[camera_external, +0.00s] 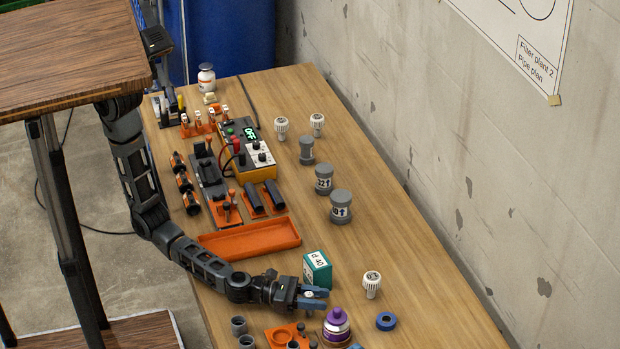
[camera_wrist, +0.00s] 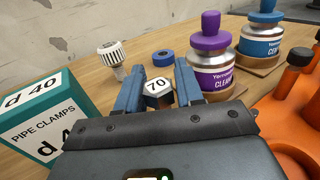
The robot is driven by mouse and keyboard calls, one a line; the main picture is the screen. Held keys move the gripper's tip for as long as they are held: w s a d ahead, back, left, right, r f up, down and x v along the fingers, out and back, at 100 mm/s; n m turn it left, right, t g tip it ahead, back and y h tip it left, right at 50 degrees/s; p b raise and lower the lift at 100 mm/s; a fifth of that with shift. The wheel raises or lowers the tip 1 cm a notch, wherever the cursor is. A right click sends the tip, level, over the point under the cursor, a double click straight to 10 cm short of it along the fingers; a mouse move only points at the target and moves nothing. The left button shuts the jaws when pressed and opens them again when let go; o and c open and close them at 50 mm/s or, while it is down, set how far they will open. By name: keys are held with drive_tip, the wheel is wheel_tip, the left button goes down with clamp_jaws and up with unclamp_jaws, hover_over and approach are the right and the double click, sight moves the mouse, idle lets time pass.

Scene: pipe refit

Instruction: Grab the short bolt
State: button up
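A bolt with a pale hexagonal head marked 70 (camera_wrist: 158,90) shows in the wrist view, between the blue fingers of my gripper (camera_wrist: 158,80).
A green and white pipe clamp box (camera_external: 317,270) stands just behind my gripper. A purple-capped container (camera_external: 337,325) and a blue ring (camera_external: 386,321) are to the right. An orange rack (camera_external: 275,336) is in front. A white ribbed knob (camera_external: 372,284) stands right of the box.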

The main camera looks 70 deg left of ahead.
clamp_jaws()
